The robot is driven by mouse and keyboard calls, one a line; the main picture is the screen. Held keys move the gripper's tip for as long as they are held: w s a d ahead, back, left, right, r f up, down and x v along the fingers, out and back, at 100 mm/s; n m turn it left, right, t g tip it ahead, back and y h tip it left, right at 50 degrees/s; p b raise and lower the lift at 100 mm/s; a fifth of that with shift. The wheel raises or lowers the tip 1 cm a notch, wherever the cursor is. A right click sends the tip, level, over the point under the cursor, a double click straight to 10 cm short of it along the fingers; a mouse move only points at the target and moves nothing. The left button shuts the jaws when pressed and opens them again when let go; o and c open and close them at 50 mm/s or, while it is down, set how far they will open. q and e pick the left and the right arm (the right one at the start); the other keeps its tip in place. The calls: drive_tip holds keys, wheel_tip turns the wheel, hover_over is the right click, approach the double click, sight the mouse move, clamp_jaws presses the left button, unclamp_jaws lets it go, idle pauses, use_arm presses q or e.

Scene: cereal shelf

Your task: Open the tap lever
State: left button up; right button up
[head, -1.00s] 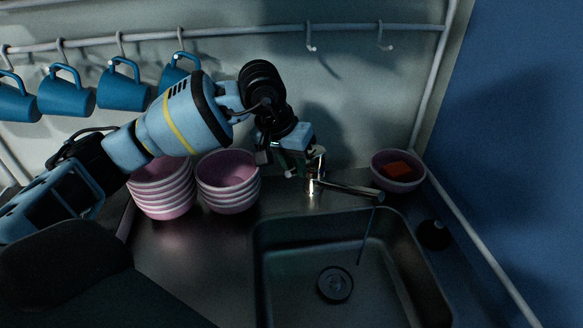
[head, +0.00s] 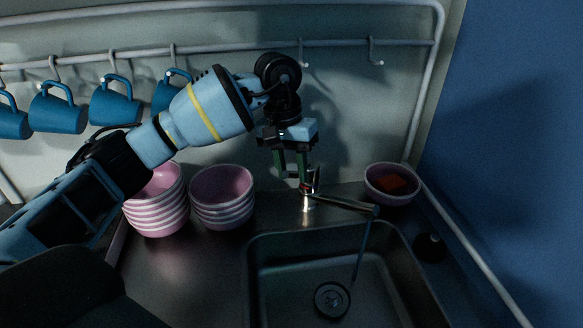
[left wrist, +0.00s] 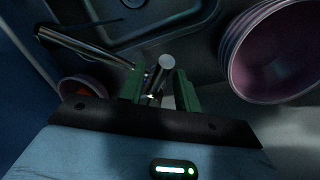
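The metal tap (head: 308,201) stands behind the sink, its spout (head: 345,204) pointing right over the basin. Its short lever (head: 316,180) sticks up on top. My left gripper (head: 293,177) points down just above and beside the tap, green fingers apart. In the left wrist view, the round-ended lever (left wrist: 166,66) shows between the spread fingers of my left gripper (left wrist: 160,88); contact is not clear. A thin dark line (head: 362,245) runs from the spout's end into the basin; it may be water. My right gripper is not in view.
Two stacks of pink bowls (head: 158,205) (head: 222,198) stand left of the tap. A pink bowl (head: 391,186) with something orange inside stands right. Blue mugs (head: 115,108) hang from a rail (head: 345,43) behind. The sink (head: 275,285) is open in front.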

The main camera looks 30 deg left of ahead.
use_arm(q)
drive_tip(key=shift+o, duration=0.5)
wheel_tip(320, 180, up, 8)
drive_tip(key=a, duration=0.1)
drive_tip(key=shift+a+b, duration=0.15)
drive_tip(key=shift+b, duration=0.25)
drive_tip(key=shift+f, duration=0.15)
